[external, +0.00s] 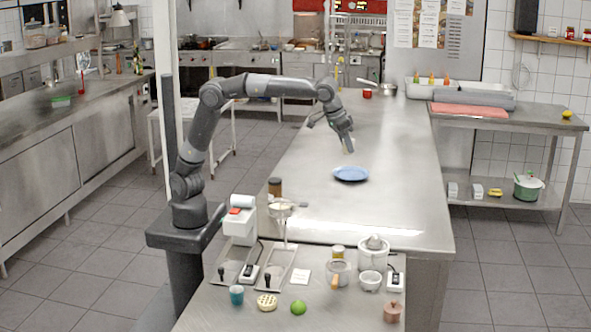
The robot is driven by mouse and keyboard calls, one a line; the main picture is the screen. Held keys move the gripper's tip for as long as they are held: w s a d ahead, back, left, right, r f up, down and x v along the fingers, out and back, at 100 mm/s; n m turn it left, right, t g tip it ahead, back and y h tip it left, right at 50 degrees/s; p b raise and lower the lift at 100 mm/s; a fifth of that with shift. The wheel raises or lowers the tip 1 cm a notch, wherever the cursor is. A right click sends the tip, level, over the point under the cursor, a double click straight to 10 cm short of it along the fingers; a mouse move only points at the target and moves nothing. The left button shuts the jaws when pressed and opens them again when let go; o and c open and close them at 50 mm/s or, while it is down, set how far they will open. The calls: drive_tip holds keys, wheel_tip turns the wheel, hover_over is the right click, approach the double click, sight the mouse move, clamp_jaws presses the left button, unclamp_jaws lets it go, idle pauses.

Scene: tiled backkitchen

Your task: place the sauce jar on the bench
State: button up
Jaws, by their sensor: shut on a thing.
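My gripper (347,148) hangs over the long steel bench (390,205), a little above and behind a blue plate (351,174). It points down and is shut on a small pale yellowish thing, too small and too covered by the fingers to name. A brown jar (275,187) with a paler band stands upright at the left edge of the bench, apart from my gripper. A second small jar (337,252) with a yellowish lid stands at the near end. I cannot tell which of these is the sauce jar.
A red container (367,94) stands at the far end. The bench right of the plate is clear.

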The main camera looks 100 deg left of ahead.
drive_tip(key=s+d+m+h, duration=0.1)
drive_tip(key=s+d+m, duration=0.1)
drive_tip(key=s+d, duration=0.65)
drive_tip(key=s+d+m, duration=0.2)
drive_tip(key=s+d, duration=0.1)
drive_tip(key=d, duration=1.1)
drive_tip(key=s+d+m+h, duration=0.15)
drive_tip(key=s+d, duration=0.35)
drive_tip(key=d, duration=0.6)
drive_tip(key=s+d+m+h, duration=0.1)
drive_tip(key=s+d+m, duration=0.1)
drive_tip(key=s+d, duration=0.6)
drive_tip(key=s+d+m, duration=0.2)
drive_tip(key=s+d, duration=0.1)
drive_tip(key=s, duration=0.8)
drive_tip(key=s+d+m+h, duration=0.1)
drive_tip(key=s+d+m, duration=0.1)
drive_tip(key=s+d, duration=0.6)
hover_over(211, 299)
drive_tip(key=s, duration=0.1)
drive_tip(key=shift+n+y, duration=0.25)
drive_tip(key=f, duration=2.5)
drive_tip(key=shift+s+a+f, duration=0.1)
drive_tip(key=shift+a+f, duration=0.05)
drive_tip(key=shift+a, duration=0.2)
drive_tip(key=shift+f, duration=1.85)
drive_tip(key=shift+f, duration=0.2)
